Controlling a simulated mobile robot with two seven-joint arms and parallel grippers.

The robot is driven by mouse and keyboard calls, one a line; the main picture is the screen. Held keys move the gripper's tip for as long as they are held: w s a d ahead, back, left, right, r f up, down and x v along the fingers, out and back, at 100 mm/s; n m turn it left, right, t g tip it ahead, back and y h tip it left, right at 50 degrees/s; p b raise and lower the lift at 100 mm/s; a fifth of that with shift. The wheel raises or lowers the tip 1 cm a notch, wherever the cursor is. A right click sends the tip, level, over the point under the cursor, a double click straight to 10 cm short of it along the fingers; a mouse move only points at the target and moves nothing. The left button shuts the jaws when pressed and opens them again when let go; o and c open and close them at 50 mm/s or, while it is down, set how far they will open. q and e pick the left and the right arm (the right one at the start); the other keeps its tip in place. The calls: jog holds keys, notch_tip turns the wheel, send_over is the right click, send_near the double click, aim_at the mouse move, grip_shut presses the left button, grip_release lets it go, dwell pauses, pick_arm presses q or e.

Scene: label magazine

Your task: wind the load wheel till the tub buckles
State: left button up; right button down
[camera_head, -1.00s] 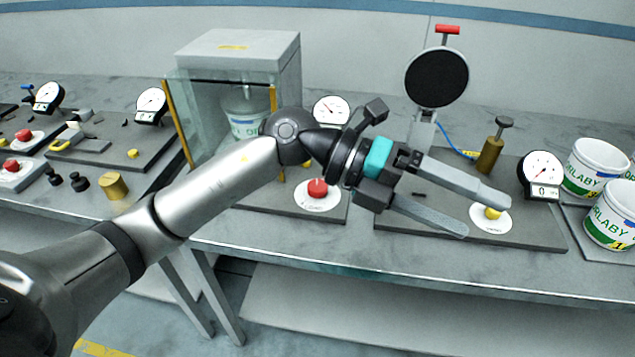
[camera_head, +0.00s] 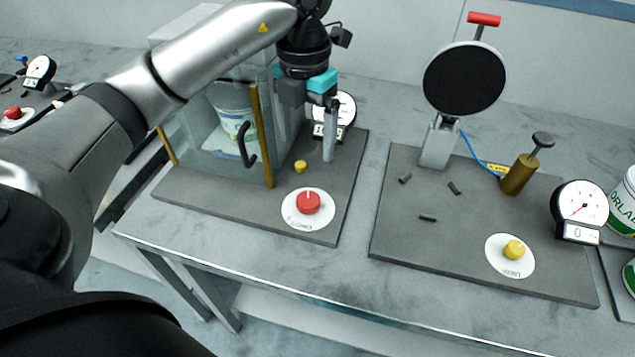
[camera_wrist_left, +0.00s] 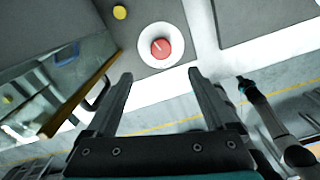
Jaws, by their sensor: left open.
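The load wheel is a red knob (camera_head: 308,203) on a white round dial on the dark base plate, in front of the test cabinet; it also shows in the wrist view (camera_wrist_left: 160,48). The white tub (camera_head: 235,122) stands inside the clear-walled cabinet (camera_head: 262,140), partly hidden by the panels and my arm. My left gripper (camera_head: 329,150) points down above the plate, behind the knob and apart from it. In the wrist view its two fingers (camera_wrist_left: 158,80) are spread and empty, with the knob beyond them.
A gauge (camera_head: 340,110) stands behind my gripper, partly hidden. A yellow knob (camera_head: 300,166) sits behind the red one. The cabinet has a dark hooked handle (camera_head: 246,145). To the right is another plate (camera_head: 460,235) with a black disc, brass cylinder and yellow vent knob.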

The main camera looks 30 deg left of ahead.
pick_arm(q)
send_near(308, 199)
notch_tip(308, 199, down, 8)
jog(key=shift+f+b, duration=0.2)
jog(key=shift+b, duration=0.5)
jog(key=shift+f, duration=0.5)
pick_arm(e)
jog(key=shift+s+f, duration=0.8)
jog(key=shift+s, duration=0.25)
pick_arm(q)
jog(key=c, duration=1.4)
pick_arm(e)
jog(key=shift+s, duration=0.2)
